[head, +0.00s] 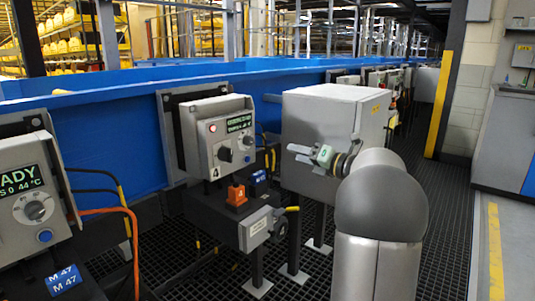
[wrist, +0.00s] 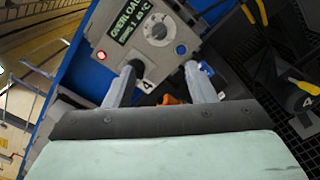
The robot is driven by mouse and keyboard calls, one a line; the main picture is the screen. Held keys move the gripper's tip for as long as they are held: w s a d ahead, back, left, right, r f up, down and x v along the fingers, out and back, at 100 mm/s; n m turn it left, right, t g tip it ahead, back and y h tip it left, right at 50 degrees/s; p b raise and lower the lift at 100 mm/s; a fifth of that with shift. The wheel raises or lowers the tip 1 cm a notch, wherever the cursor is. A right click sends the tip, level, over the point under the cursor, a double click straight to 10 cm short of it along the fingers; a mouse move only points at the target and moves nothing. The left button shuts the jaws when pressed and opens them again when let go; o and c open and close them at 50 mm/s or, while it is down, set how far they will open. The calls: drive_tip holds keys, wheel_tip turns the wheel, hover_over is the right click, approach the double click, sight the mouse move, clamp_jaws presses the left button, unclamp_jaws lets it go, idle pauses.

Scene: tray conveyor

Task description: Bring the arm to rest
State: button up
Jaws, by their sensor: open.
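My gripper (head: 298,151) is in front of the grey cabinet, right of control box 4, pointing left toward it with a visible gap. In the wrist view its two grey fingers (wrist: 163,72) are apart with nothing held between them. My grey arm hides part of the cabinet in the head view.
The grey cabinet (head: 325,125) stands close behind my gripper. A blue conveyor wall (head: 110,140) runs behind. The dark grated floor (head: 310,270) is open in front.

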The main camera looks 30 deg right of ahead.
drive_tip(key=a+r+m+g+h+p, duration=0.1)
drive_tip(key=a+r+m+h+p, duration=0.35)
drive_tip(key=r+m+p, duration=0.35)
drive_tip(key=a+r+m+g+h+p, duration=0.1)
drive_tip(key=a+r+m+h+p, duration=0.4)
drive_tip(key=m+p, duration=0.55)
drive_tip(key=s+a+m+g+p, duration=0.4)
drive_tip(key=s+a+p, duration=0.1)
drive_tip(key=s, duration=0.6)
drive_tip(key=s+a+f+m+g+y+p, duration=0.1)
drive_tip(key=s+a+m+g+p, duration=0.3)
drive_tip(key=s+a, duration=0.4)
drive_tip(key=s+a+f+m+g+y+p, duration=0.1)
drive_tip(key=s+a+m+g+p, duration=0.4)
drive_tip(key=s, duration=0.8)
drive_tip(key=shift+s+a+g+p, duration=0.3)
drive_tip(key=shift+a+g+p, duration=0.2)
drive_tip(key=shift+a+p, duration=0.7)
drive_tip(key=shift+f, duration=0.1)
